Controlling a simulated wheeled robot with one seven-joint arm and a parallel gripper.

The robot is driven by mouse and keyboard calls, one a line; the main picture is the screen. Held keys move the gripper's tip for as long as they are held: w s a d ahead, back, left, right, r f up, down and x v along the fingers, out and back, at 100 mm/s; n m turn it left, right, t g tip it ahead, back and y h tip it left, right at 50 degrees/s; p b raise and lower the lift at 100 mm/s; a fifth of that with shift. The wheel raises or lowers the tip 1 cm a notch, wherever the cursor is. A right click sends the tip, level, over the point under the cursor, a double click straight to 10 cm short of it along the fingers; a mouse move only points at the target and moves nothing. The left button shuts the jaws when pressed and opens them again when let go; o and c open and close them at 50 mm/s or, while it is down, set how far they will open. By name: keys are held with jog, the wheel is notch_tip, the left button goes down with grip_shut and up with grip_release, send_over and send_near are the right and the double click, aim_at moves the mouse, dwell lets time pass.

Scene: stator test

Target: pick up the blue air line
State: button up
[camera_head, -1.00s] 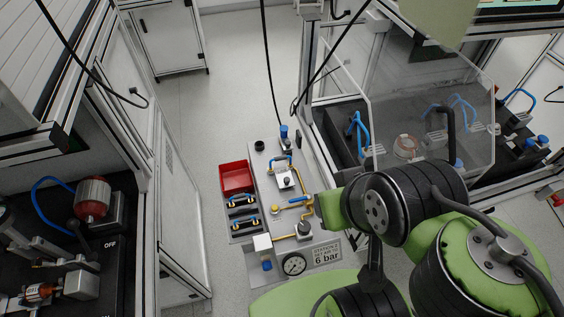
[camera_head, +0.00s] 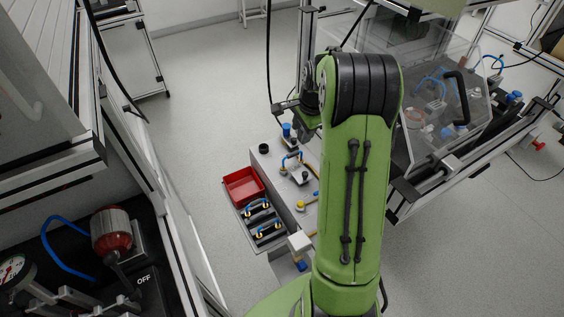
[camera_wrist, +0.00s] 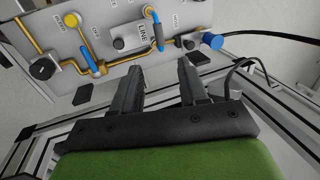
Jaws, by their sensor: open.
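A short blue air line (camera_head: 291,157) arches over the grey pneumatic panel, near a small block. In the wrist view it is the blue tube (camera_wrist: 157,32) beside a label, between fittings. Two more short blue lines (camera_head: 258,206) (camera_head: 269,229) sit in a dark holder on the panel's left side. My gripper (camera_wrist: 160,72) is open and empty, its two dark fingers apart and pointing toward the panel, with the tube beyond the gap. In the head view my gripper (camera_head: 307,122) is above the panel's far end, partly hidden by my arm.
The panel (camera_head: 298,212) carries yellow pipes, a blue valve handle (camera_wrist: 91,62) and a blue knob (camera_wrist: 214,41). A red bin (camera_head: 243,187) is at its left. A clear guard (camera_head: 437,75) stands right; a cabinet frame and bench (camera_head: 137,293) stand left.

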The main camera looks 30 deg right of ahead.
aim_at(293, 153)
jog(key=b+x, duration=0.2)
jog(key=x, duration=0.5)
jog(key=b+x, duration=0.1)
jog(key=x, duration=0.6)
jog(key=shift+w+a+f+b, duration=0.15)
jog(key=shift+a+f+b, duration=0.05)
jog(key=shift+f+b, duration=0.2)
jog(key=shift+r, duration=0.15)
jog(key=shift+c, duration=0.3)
grip_shut()
